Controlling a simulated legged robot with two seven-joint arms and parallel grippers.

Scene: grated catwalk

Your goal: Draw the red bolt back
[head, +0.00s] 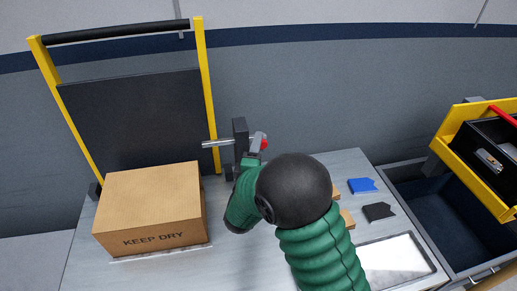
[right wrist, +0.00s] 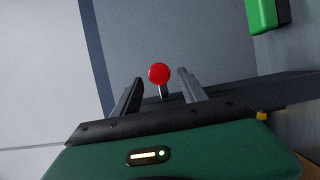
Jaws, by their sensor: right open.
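The bolt is a silver rod (head: 217,143) lying sideways through a dark upright bracket (head: 240,130) beside the yellow frame. Its round red knob (head: 263,141) shows just right of the bracket, partly hidden by my right gripper (head: 253,152). In the right wrist view the red knob (right wrist: 159,74) on its short stem appears between the two open fingers, near the level of their tips. No finger is visibly closed on it, and I cannot tell whether either touches it. My left gripper is not in view.
A yellow frame (head: 206,80) with a dark panel (head: 135,115) stands behind a cardboard box (head: 150,205) on the grey bench (head: 90,265). Blue (head: 362,185) and black (head: 379,211) tags lie right of my arm. A dark bin (head: 420,205) and yellow-edged tray (head: 460,155) are at right.

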